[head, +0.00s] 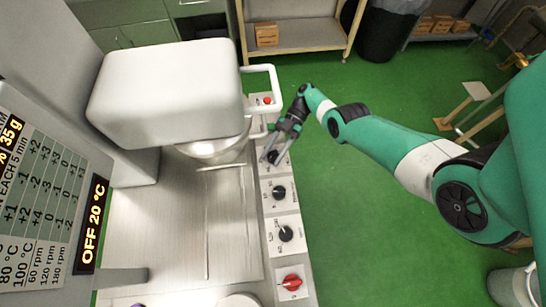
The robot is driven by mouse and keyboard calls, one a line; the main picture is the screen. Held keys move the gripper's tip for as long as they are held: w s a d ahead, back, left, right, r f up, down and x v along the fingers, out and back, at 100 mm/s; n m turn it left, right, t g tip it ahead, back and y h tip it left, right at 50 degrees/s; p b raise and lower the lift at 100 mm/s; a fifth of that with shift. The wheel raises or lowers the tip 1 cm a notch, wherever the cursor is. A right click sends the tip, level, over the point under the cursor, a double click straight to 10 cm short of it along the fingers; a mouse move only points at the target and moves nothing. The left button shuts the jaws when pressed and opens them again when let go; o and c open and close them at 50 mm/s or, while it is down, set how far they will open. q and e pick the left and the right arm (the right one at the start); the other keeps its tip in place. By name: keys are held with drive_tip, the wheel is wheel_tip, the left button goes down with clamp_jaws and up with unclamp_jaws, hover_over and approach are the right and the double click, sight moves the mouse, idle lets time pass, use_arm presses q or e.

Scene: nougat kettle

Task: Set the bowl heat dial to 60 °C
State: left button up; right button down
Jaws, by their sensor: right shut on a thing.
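A light control panel (268,214) runs along the right edge of the steel machine, with a column of round dials. My right gripper (275,152) reaches in from the right and is shut on the farthest black dial (273,158), which its fingers partly cover. Two more black dials, a middle one (279,192) and a nearer one (286,234), sit below it, apart from the gripper. The dial labels are too small to read, so I cannot tell which is bowl heat. An orange display (92,225) at the left reads OFF 20 °C. My left gripper is not in view.
A red knob (291,282) is at the near end of the panel and a red button (267,100) at the far end. The white mixer head (165,90) and its handle (276,88) stand close to my right gripper. Green floor to the right is mostly clear.

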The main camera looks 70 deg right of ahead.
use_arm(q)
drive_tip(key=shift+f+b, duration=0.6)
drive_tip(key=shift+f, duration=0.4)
use_arm(e)
drive_tip(key=shift+f+n+g, duration=0.3)
drive_tip(key=shift+n+g, duration=0.2)
drive_tip(key=shift+g, duration=0.1)
drive_tip(key=shift+r, duration=0.1)
drive_tip(key=c, duration=0.6)
unclamp_jaws()
drive_tip(key=shift+r, duration=0.1)
drive_tip(key=shift+d, duration=0.1)
